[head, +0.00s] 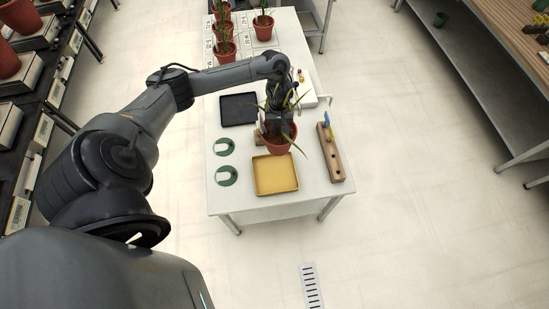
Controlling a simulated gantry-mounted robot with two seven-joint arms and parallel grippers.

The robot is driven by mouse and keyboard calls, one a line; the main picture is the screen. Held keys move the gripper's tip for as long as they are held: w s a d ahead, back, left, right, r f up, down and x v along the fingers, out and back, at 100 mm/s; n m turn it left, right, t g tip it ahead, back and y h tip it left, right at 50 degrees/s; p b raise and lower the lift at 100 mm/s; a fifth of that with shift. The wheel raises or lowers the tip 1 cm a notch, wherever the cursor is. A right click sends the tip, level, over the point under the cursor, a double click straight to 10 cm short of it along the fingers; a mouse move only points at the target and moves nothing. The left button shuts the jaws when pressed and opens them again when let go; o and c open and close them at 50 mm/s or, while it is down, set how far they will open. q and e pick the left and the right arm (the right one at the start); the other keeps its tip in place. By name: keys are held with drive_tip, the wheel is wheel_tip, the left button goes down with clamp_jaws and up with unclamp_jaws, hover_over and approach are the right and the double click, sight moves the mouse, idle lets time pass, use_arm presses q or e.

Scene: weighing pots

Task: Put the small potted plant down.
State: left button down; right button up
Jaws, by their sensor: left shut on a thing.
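The small potted plant (279,142), a reddish-brown pot with long thin green leaves, is over the white table (240,201), just behind the yellow tray (275,175). My left gripper (278,117) comes down onto it from above and is shut on it. The leaves and the wrist partly hide the fingers. I cannot tell whether the pot's base touches the table or hangs above it. The yellow tray looks empty. My right gripper does not show.
A black tray (238,109) lies behind on the left. Two green ring-shaped items (226,175) lie left of the yellow tray. A wooden block with holes (330,158) stands at the right. Several potted plants (263,27) stand at the table's far end.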

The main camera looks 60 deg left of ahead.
sight(275, 154)
use_arm(q)
drive_tip(key=s+a+f, duration=0.3)
drive_tip(key=s+f, duration=0.4)
drive_tip(key=s, duration=0.6)
drive_tip(key=shift+n, duration=0.4)
drive_tip(key=w+d+f+b, duration=0.1)
drive_tip(key=w+d+f, duration=0.1)
drive_tip(key=w, duration=0.1)
drive_tip(key=w+d+f+b, duration=0.1)
drive_tip(key=w+d+f, duration=0.1)
drive_tip(key=w+f, duration=0.1)
drive_tip(key=w+d+f+b, duration=0.1)
drive_tip(key=w+d+f, duration=0.1)
drive_tip(key=w+d, duration=0.1)
drive_tip(key=shift+w+f, duration=0.2)
drive_tip(key=shift+w, duration=0.05)
wheel_tip(275, 154, down, 4)
drive_tip(key=shift+a+b, duration=0.1)
drive_tip(key=shift+b, duration=0.75)
drive_tip(key=c, duration=0.8)
unclamp_jaws()
drive_tip(key=shift+s+f, duration=0.1)
drive_tip(key=shift+c, duration=0.2)
